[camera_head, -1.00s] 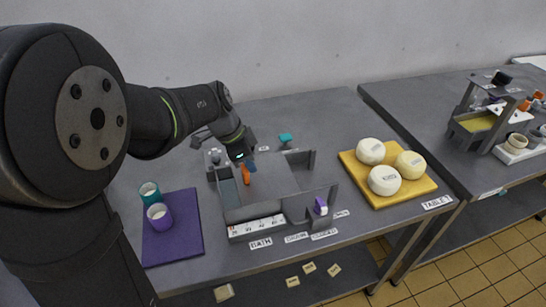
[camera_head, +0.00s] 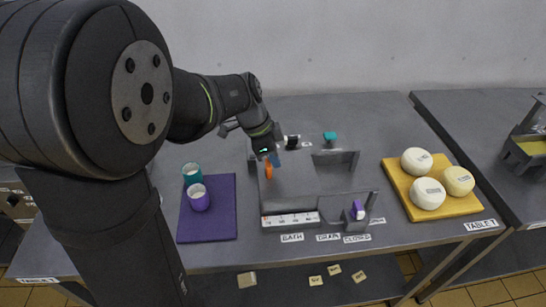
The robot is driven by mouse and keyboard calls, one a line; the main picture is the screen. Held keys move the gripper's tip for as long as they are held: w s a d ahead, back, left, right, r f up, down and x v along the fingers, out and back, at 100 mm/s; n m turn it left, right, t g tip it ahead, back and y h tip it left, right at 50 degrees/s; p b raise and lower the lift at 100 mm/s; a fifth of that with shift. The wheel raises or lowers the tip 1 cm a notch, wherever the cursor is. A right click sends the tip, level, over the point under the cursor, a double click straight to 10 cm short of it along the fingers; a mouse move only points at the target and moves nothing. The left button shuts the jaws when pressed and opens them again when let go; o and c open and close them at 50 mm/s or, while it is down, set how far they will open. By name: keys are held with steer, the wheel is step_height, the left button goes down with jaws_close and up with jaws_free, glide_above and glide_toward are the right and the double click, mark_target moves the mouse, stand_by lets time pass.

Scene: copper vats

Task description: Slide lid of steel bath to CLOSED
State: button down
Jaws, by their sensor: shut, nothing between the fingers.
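The steel bath (camera_head: 292,220) stands on the near table, with a numbered white strip along its front. Its flat grey lid (camera_head: 292,180) lies over the left part, and no open gap shows at the left end. An upright orange handle (camera_head: 268,171) stands near the lid's left edge. My gripper (camera_head: 273,158) is shut and empty, its fingertips close behind and right of the handle. I cannot tell whether they touch it. The label reading CLOSED (camera_head: 357,239) lies in front of the bath, at the right of the labels there.
A purple mat (camera_head: 222,226) with a teal cup (camera_head: 191,173) and a purple cup (camera_head: 199,198) lies left. A purple knob (camera_head: 358,210) stands at the bath's right front, a teal one (camera_head: 330,136) behind. A yellow board (camera_head: 468,205) with white rounds lies right.

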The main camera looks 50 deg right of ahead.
steer(key=s+d, duration=0.2)
steer(key=shift+s+d, duration=0.35)
steer(key=shift+s, duration=0.05)
steer(key=v, duration=1)
steer(key=shift+w+f, duration=0.1)
glide_above(286, 173)
step_height(286, 173, down, 9)
steer(key=shift+f, duration=0.1)
steer(key=shift+w+a, duration=0.85)
steer(key=shift+w, duration=0.05)
steer(key=shift+w+a, duration=0.45)
steer(key=shift+a, duration=0.05)
